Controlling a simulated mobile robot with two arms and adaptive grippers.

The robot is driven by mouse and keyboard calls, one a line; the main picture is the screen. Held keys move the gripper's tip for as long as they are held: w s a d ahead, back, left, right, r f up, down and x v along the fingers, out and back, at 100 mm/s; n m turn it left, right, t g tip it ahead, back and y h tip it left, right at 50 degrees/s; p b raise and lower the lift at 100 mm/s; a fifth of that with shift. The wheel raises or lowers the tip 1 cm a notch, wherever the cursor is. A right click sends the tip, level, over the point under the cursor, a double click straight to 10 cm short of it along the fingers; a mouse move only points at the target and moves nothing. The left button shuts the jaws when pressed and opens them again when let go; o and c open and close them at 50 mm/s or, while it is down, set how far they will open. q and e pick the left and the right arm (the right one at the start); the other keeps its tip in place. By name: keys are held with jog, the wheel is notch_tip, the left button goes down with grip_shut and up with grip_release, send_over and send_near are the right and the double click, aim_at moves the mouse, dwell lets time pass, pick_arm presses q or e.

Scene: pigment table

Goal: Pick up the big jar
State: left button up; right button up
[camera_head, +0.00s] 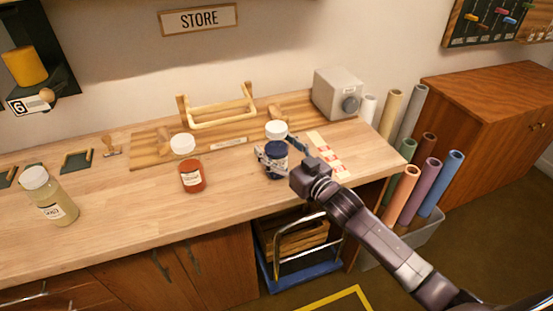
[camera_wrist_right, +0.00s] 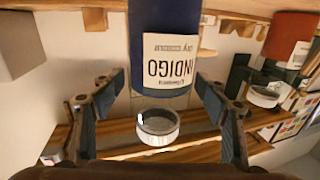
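A jar of dark blue pigment (camera_head: 276,161) with a white lid stands on the wooden bench, right of centre. In the right wrist view this jar (camera_wrist_right: 165,75) appears upside down, its label reading INDIGO. My right gripper (camera_head: 281,150) is open, with one finger on each side of the blue jar; whether the fingers touch it is unclear. A red jar (camera_head: 192,178) with a white lid stands to its left. A pale yellow-green jar (camera_head: 51,200), looking larger, stands at the far left. My left gripper is not in view.
Behind the jars are a wooden rack (camera_head: 222,110) and a grey box (camera_head: 338,93) with a knob. A red-and-white strip (camera_head: 327,155) lies right of the blue jar. Coloured rolls (camera_head: 403,192) stand beyond the bench's right end. The bench between the red and pale jars is clear.

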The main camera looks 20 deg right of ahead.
jog(key=c, duration=1.2)
jog(key=shift+r, duration=0.15)
jog(key=c, duration=0.3)
